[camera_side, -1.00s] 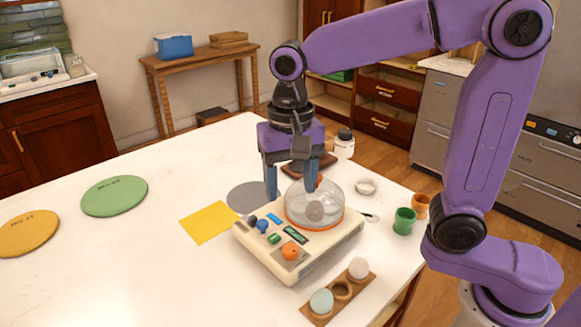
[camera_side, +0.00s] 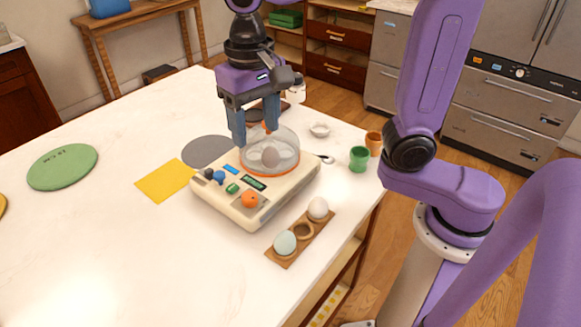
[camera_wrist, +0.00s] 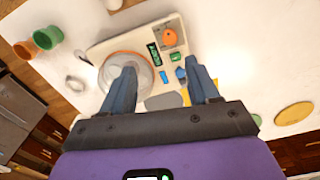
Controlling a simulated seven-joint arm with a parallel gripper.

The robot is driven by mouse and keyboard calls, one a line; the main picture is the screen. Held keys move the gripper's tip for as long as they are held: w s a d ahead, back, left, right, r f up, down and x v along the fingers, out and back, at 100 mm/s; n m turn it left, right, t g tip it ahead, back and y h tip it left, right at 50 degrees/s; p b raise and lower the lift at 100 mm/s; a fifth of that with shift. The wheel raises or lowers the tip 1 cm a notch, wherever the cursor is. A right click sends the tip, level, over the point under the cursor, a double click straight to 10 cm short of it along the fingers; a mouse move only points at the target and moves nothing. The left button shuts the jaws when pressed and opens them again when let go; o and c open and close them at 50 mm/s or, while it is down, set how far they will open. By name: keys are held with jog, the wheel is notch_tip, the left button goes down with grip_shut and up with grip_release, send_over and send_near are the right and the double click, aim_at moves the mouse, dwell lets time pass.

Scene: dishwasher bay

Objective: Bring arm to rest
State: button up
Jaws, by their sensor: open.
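My gripper (camera_side: 255,132) is open and points down, with its two blue fingers spread and nothing visible between them. It is over the back part of a cream machine (camera_side: 222,210), close behind and above its clear dome (camera_side: 284,141). A pale egg (camera_side: 271,157) is inside the dome. In the wrist view my gripper (camera_wrist: 160,68) has a finger on each side of a gap, the left one overlapping the dome (camera_wrist: 115,78). I cannot tell whether a finger touches the dome.
A wooden holder (camera_side: 275,253) with two eggs stands in front of the machine. Green (camera_side: 358,159) and orange cups (camera_side: 374,143) and a small white dish (camera_side: 320,130) are to its right. A yellow sheet (camera_side: 165,181) and green disc (camera_side: 62,167) lie left.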

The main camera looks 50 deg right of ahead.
jog(key=s+d+f+n, duration=0.4)
jog(key=s+d+n, duration=0.2)
jog(key=s+n, duration=0.1)
jog(key=s+d+f+n, duration=0.4)
jog(key=s+d+n, duration=0.2)
jog(key=s, duration=0.4)
jog(key=shift+s+d+f+n, duration=0.25)
jog(key=shift+d+n, duration=0.05)
jog(key=shift+n, duration=0.4)
dwell(0.7)
